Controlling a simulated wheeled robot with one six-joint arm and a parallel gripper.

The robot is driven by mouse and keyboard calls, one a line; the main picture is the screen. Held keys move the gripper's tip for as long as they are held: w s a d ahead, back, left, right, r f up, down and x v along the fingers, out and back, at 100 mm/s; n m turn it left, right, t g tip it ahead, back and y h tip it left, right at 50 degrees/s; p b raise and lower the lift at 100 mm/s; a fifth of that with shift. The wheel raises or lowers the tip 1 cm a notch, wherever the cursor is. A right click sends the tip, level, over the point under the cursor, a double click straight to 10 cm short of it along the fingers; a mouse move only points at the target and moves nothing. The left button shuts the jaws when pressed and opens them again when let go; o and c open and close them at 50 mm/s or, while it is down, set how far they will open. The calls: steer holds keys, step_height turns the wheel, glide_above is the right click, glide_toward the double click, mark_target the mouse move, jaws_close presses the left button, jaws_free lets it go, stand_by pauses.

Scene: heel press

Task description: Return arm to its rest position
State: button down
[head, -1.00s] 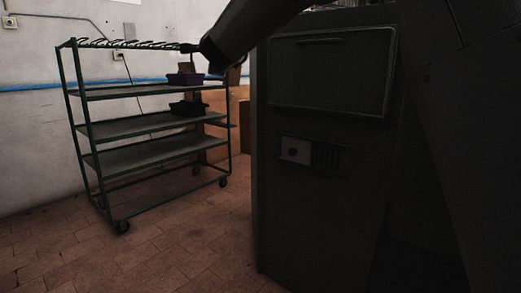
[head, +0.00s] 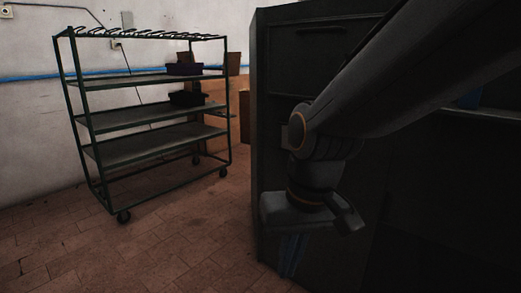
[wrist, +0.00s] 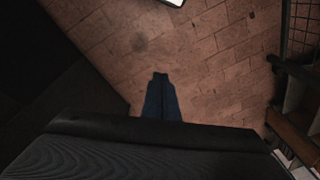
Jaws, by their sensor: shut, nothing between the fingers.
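My arm (head: 400,80) reaches in from the upper right of the head view and bends down at the wrist. My gripper (head: 290,272) hangs below it with its blue fingers pointing down, in front of the dark machine (head: 268,110). In the wrist view the blue fingers of my gripper (wrist: 160,78) lie together, shut, with nothing held and the brick floor (wrist: 190,50) behind them.
The tiled floor (head: 170,240) between rack and machine is clear.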

steer(key=s+d+f+n+g+h+p, duration=0.1)
steer(key=s+d, duration=0.3)
steer(key=s, duration=0.1)
steer(key=d+r+m+p, duration=0.3)
steer(key=d+r+p, duration=0.7)
steer(key=p, duration=1)
step_height(320, 180, up, 3)
steer(key=shift+d+m+h+p, duration=0.2)
steer(key=shift+m+h+p, duration=0.1)
steer(key=shift+m+p, duration=0.1)
steer(key=shift+s, duration=0.1)
